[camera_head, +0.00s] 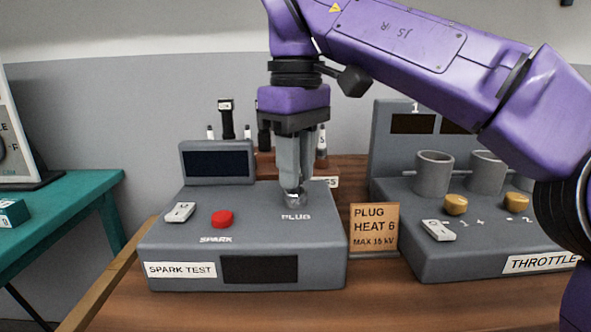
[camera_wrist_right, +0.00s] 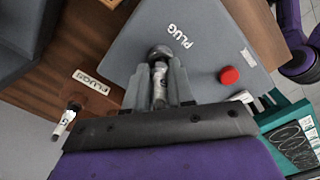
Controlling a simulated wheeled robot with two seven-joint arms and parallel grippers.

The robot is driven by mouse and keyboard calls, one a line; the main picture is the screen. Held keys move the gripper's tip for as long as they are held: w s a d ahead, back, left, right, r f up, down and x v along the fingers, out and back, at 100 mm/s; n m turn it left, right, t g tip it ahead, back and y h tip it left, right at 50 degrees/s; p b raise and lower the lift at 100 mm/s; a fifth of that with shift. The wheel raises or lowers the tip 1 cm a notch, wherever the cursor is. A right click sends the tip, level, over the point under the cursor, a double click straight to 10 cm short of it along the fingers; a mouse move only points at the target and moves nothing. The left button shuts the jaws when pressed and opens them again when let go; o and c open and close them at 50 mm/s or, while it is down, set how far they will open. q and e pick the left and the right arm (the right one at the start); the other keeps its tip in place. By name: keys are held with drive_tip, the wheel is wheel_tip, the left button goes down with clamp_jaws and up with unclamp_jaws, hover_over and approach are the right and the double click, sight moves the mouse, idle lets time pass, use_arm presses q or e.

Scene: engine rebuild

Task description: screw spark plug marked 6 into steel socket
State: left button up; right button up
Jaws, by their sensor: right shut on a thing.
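My right gripper (camera_head: 293,184) points straight down over the steel socket (camera_head: 296,199) marked PLUG on the grey spark test box (camera_head: 190,248). In the right wrist view its jaws (camera_wrist_right: 159,80) are shut on a white spark plug (camera_wrist_right: 160,90). The plug's lower end meets the round steel socket (camera_wrist_right: 160,53); how deep it sits cannot be told. The plug's number is not readable. In the head view the fingers hide most of the plug. My left gripper is not in view.
A brown plug rack (camera_head: 265,160) with several upright plugs stands behind the box. The box has a red button (camera_head: 222,218) and a white switch (camera_head: 180,212).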

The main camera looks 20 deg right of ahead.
drive_tip(key=m+b, duration=0.2)
drive_tip(key=m, duration=0.1)
drive_tip(key=shift+f, duration=0.15)
drive_tip(key=shift+m, duration=0.6)
drive_tip(key=o, duration=0.9)
